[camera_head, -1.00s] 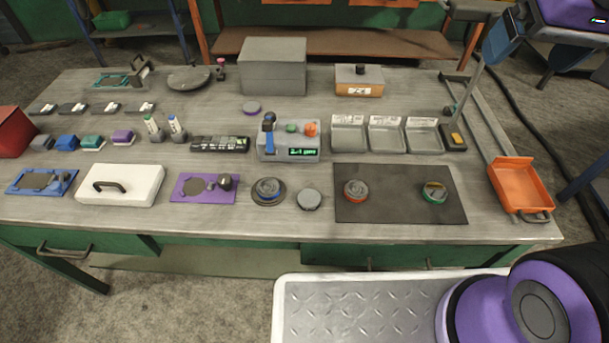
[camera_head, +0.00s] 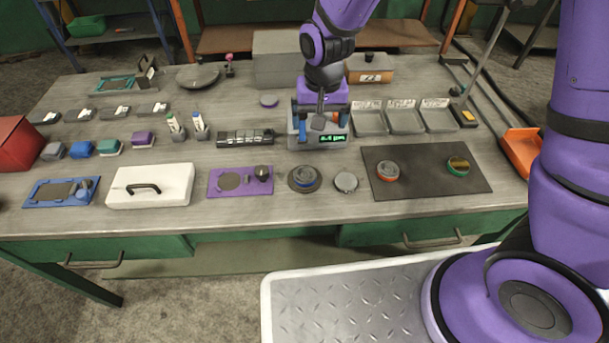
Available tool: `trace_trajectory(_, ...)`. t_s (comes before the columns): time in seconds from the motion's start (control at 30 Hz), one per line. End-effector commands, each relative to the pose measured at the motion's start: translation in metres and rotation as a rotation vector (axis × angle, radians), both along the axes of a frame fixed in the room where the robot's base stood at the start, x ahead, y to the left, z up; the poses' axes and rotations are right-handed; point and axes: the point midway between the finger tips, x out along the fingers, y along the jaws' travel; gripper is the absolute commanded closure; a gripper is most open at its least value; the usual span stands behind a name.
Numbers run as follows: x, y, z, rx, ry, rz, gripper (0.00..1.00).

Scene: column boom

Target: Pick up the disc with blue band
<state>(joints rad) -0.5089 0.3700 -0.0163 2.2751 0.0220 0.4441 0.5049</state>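The disc with the blue band (camera_head: 305,177) is grey and sits on a round dark base (camera_head: 305,187) near the front middle of the table. A disc with a red-orange band (camera_head: 387,171) and one with a green band (camera_head: 458,166) sit on the dark mat (camera_head: 423,184) to its right. My gripper (camera_head: 321,122) hangs fingers down over the grey device with the green display, behind the blue-banded disc. Its fingers look spread apart, with no disc between them. It hides part of the device.
The grey device (camera_head: 305,141) stands behind the disc. A plain grey disc (camera_head: 346,182) lies just right of it, and a purple plate with a dark knob (camera_head: 228,183) lies left. Three grey trays (camera_head: 405,118) stand behind the mat. The table's front strip is clear.

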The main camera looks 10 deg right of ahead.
Motion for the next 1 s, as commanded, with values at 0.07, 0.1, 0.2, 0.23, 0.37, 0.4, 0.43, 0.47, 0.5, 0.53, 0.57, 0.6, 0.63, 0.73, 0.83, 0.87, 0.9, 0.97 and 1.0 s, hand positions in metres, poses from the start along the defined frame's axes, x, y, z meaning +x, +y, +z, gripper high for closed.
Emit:
trace_trajectory(0.07, -0.002, 0.012, -0.024, -0.012, 0.021, 0.002, 0.06)
trace_trajectory(0.1, -0.003, 0.017, -0.033, -0.016, 0.027, 0.001, 0.06)
trace_trajectory(0.2, -0.005, 0.025, -0.049, -0.024, 0.038, -0.001, 0.06)
trace_trajectory(0.23, -0.005, 0.026, -0.053, -0.026, 0.041, -0.002, 0.06)
trace_trajectory(0.37, -0.006, 0.030, -0.065, -0.028, 0.045, -0.004, 0.06)
trace_trajectory(0.4, -0.006, 0.030, -0.070, -0.029, 0.047, -0.004, 0.06)
trace_trajectory(0.43, -0.007, 0.030, -0.073, -0.030, 0.047, -0.004, 0.06)
trace_trajectory(0.47, -0.007, 0.030, -0.077, -0.030, 0.048, -0.004, 0.06)
trace_trajectory(0.5, -0.007, 0.030, -0.083, -0.030, 0.048, -0.004, 0.06)
trace_trajectory(0.53, -0.007, 0.030, -0.088, -0.030, 0.048, -0.004, 0.06)
trace_trajectory(0.57, -0.007, 0.030, -0.092, -0.030, 0.048, -0.004, 0.06)
trace_trajectory(0.6, -0.007, 0.030, -0.097, -0.029, 0.047, -0.004, 0.06)
trace_trajectory(0.63, -0.007, 0.030, -0.101, -0.029, 0.047, -0.004, 0.06)
trace_trajectory(0.73, -0.007, 0.030, -0.111, -0.028, 0.046, -0.004, 0.06)
trace_trajectory(0.83, -0.007, 0.030, -0.116, -0.028, 0.045, -0.004, 0.06)
trace_trajectory(0.87, -0.007, 0.030, -0.117, -0.028, 0.045, -0.004, 0.06)
trace_trajectory(0.9, -0.007, 0.030, -0.118, -0.028, 0.045, -0.004, 0.06)
trace_trajectory(0.97, -0.007, 0.031, -0.123, -0.028, 0.046, -0.004, 0.06)
trace_trajectory(1.0, -0.008, 0.031, -0.128, -0.029, 0.047, -0.003, 0.06)
